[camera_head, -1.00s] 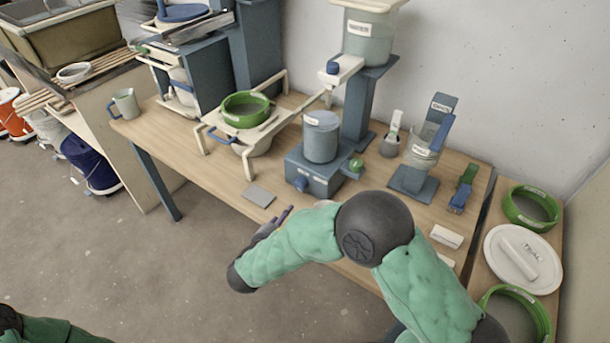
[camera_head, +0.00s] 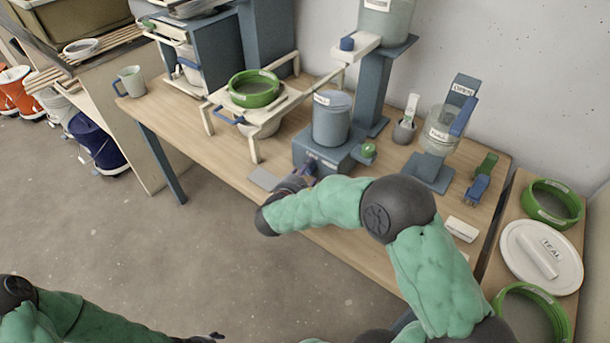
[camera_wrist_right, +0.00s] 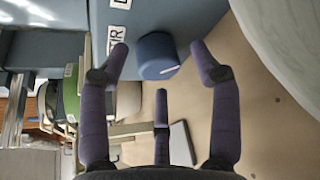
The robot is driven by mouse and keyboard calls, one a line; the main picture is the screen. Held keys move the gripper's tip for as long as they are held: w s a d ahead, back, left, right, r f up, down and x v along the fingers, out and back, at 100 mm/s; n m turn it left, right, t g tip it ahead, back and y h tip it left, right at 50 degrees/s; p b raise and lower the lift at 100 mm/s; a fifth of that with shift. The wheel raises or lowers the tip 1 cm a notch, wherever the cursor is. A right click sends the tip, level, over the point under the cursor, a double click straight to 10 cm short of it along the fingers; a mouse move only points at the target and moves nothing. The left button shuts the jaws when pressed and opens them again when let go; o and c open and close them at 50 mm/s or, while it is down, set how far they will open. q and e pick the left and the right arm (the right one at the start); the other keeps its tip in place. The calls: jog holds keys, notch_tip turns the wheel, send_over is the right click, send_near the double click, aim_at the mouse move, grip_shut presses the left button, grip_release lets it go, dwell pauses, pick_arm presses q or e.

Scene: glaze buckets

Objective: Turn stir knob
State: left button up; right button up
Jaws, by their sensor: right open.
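The stir knob is a round blue knob with a white line (camera_wrist_right: 157,56) on the front of the blue stirrer box (camera_head: 330,153). My right gripper (camera_head: 304,171) is at the box's front left corner and hides most of the knob in the head view. In the right wrist view the open purple fingers (camera_wrist_right: 158,48) are spread to either side of the knob, with a gap on both sides. A grey bucket (camera_head: 332,120) stands on the box. My left arm shows at the bottom left, its gripper (camera_head: 207,338) cut off by the frame edge.
A green sieve ring (camera_head: 254,90) sits on a cream stand to the left. A grey tile (camera_head: 263,179) lies at the table's front edge. A green knob (camera_head: 368,150) is on the box's right. A clear jug (camera_head: 440,130) stands further right.

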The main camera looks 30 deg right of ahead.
jog(key=shift+w+d+f, duration=0.1)
jog(key=shift+w+d, duration=0.05)
jog(key=c, duration=1.1)
